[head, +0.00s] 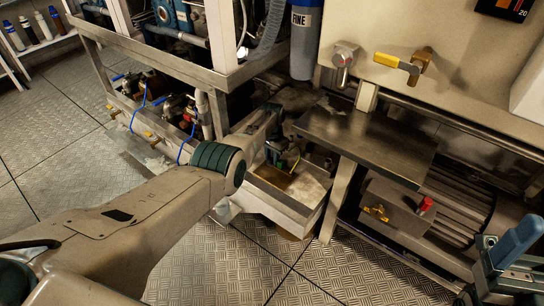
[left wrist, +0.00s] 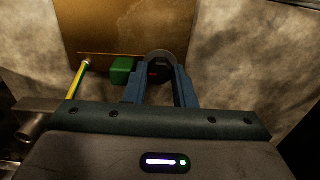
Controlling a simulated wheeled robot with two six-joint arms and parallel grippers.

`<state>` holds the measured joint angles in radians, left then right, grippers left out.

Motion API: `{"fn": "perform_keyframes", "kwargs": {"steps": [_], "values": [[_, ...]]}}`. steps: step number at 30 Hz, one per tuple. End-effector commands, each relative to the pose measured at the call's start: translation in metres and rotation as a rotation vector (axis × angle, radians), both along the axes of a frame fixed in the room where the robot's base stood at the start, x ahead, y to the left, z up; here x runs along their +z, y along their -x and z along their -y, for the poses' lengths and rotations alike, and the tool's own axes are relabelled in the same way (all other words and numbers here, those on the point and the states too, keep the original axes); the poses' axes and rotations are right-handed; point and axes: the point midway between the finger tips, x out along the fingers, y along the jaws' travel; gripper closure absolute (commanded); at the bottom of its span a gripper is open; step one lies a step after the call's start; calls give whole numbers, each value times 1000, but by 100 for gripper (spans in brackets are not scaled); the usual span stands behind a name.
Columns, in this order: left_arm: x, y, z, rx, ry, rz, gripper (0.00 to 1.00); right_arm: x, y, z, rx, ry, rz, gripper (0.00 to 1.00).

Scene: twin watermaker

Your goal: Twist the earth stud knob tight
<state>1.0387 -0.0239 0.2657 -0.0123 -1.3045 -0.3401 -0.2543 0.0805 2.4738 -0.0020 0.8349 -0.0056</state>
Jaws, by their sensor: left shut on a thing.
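The earth stud knob (left wrist: 159,58) is a dark, round part in front of a brown plate (left wrist: 110,28) in the left wrist view. My left gripper (left wrist: 161,74) is shut on it, with one blue finger on each side. The knob's lower part is partly hidden between the fingers. A green block (left wrist: 122,68) sits just left of the fingers, and a yellow-green wire (left wrist: 78,80) stands further left. In the head view my left gripper (head: 277,150) reaches down into the low frame; the knob cannot be made out there. My right gripper (head: 508,252) is at the lower right edge, away from the knob.
A metal shelf (head: 365,140) juts out just right of my left gripper. A steel-framed pump unit (head: 215,75) stands to the left. A yellow-handled valve (head: 400,66) and a red-capped grey box (head: 398,205) are at the right. The tread-plate floor (head: 230,270) in front is open.

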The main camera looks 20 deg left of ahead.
Motion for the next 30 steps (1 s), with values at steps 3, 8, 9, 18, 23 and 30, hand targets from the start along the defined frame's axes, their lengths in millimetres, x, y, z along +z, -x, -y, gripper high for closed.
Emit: {"fn": "perform_keyframes", "kwargs": {"steps": [3,8,9,18,23,30], "values": [[0,0,0,-1,0,0,99,1,0,0,-1,-3,3,15],[0,0,0,-1,-1,0,69,1,0,0,-1,-3,4,15],[0,0,0,-1,-1,0,61,1,0,0,-1,-3,4,15],[0,1,2,-1,2,-2,55,-1,0,0,1,3,-4,15],[0,1,3,-2,4,-4,55,-2,-1,0,3,8,-9,15],[9,2,4,-2,5,-4,55,9,0,0,2,5,-5,15]]}}
